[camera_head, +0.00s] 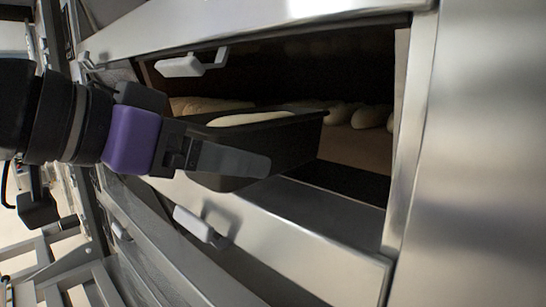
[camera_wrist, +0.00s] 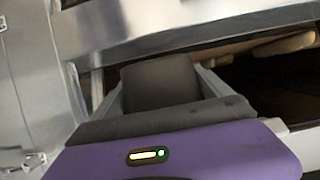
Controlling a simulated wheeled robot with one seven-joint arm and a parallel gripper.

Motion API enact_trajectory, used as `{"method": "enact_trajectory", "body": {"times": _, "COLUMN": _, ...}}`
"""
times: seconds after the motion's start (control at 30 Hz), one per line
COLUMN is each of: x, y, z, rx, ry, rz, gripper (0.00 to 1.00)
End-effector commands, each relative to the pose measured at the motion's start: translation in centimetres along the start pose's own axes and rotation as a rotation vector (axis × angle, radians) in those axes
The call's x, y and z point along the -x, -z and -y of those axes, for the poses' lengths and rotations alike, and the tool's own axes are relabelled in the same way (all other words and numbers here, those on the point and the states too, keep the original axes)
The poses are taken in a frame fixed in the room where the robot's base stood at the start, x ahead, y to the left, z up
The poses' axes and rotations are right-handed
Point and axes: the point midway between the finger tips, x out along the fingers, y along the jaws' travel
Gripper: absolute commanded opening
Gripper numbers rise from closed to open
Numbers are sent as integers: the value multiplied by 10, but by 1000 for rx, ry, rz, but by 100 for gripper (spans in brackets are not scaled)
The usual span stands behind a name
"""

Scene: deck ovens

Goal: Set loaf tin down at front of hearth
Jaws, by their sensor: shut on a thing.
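The loaf tin (camera_head: 286,137) is dark, with pale dough showing at its top. It is at the oven mouth in the head view, its far end inside the opening. My gripper (camera_head: 238,160), with a purple wrist, is shut on the tin's near end. The hearth (camera_head: 352,147) is the brown floor inside the oven, partly hidden behind the tin. I cannot tell whether the tin touches the hearth or the sill.
Several pale loaves (camera_head: 372,117) lie deeper in the oven, and another loaf (camera_head: 205,104) lies behind the tin. A steel sill (camera_head: 322,205) runs below the opening and a steel frame (camera_head: 409,140) bounds its right side. A white handle (camera_head: 182,66) juts out at the upper left.

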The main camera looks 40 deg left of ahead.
Motion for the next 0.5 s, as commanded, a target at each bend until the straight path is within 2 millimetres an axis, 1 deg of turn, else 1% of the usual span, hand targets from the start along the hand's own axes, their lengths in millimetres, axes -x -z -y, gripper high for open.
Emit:
{"method": "enact_trajectory", "body": {"times": 0.03, "x": -11, "y": 8, "z": -1, "rx": -2, "ry": -3, "rz": -2, "gripper": 32}}
{"method": "enact_trajectory", "body": {"times": 0.2, "x": -46, "y": 23, "z": -1, "rx": -1, "ry": -3, "rz": -2, "gripper": 32}}
{"method": "enact_trajectory", "body": {"times": 0.3, "x": -64, "y": 30, "z": -1, "rx": -1, "ry": -2, "rz": -2, "gripper": 32}}
{"method": "enact_trajectory", "body": {"times": 0.4, "x": -76, "y": 34, "z": 0, "rx": 0, "ry": -1, "rz": -3, "gripper": 32}}
{"method": "enact_trajectory", "body": {"times": 0.5, "x": -82, "y": 36, "z": 0, "rx": -1, "ry": 1, "rz": -3, "gripper": 32}}
